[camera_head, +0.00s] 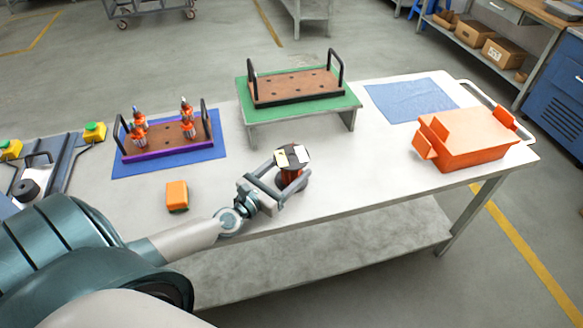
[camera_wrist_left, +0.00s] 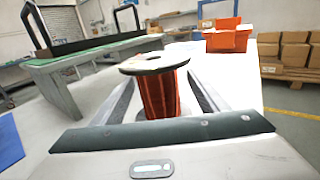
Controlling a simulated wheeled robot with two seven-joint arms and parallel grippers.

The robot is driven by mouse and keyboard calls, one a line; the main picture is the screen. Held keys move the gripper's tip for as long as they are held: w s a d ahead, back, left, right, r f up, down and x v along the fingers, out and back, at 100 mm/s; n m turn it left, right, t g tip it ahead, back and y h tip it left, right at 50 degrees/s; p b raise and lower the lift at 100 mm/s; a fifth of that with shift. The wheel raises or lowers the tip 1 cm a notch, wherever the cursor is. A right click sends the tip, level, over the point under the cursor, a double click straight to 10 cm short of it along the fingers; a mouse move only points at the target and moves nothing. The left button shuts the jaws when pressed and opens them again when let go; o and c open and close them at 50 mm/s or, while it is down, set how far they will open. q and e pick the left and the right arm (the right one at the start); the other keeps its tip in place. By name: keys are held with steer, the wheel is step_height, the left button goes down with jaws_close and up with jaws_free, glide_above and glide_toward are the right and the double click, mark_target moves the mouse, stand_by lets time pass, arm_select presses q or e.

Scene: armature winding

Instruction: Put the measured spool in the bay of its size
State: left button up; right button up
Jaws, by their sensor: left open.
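A spool (camera_head: 291,174) with reddish-copper winding and a dark round top flange with pale patches stands upright on the white table near its front edge. It also shows in the left wrist view (camera_wrist_left: 162,92), between the fingers. My left gripper (camera_head: 284,180) is open, with one finger on either side of the spool. Whether the fingers touch it I cannot tell. The spool's lower end is partly hidden by the gripper. No bay can be clearly made out in these views. My right gripper is not in view.
A brown board with black handles (camera_head: 296,86) sits on a green-topped stand (camera_head: 257,112). A purple-edged rack (camera_head: 168,150) holds several orange-and-metal parts on a blue mat (camera_head: 203,160). An orange block (camera_head: 177,196) lies left of the gripper. An orange box (camera_head: 470,140) stands at right.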

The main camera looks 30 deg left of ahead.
arm_select(q)
steer(key=shift+w, duration=0.4)
steer(key=w, duration=0.2)
steer(key=w+p, duration=0.1)
steer(key=shift+w+d+f, duration=0.1)
steer(key=shift+w+f, duration=0.15)
steer(key=shift+f, duration=0.05)
steer(key=shift+w, duration=0.45)
steer(key=shift+f, duration=0.1)
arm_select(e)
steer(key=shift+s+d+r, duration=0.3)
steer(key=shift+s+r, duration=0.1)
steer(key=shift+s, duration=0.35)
arm_select(q)
steer(key=shift+c, duration=0.6)
steer(key=c, duration=1.5)
jaws_close()
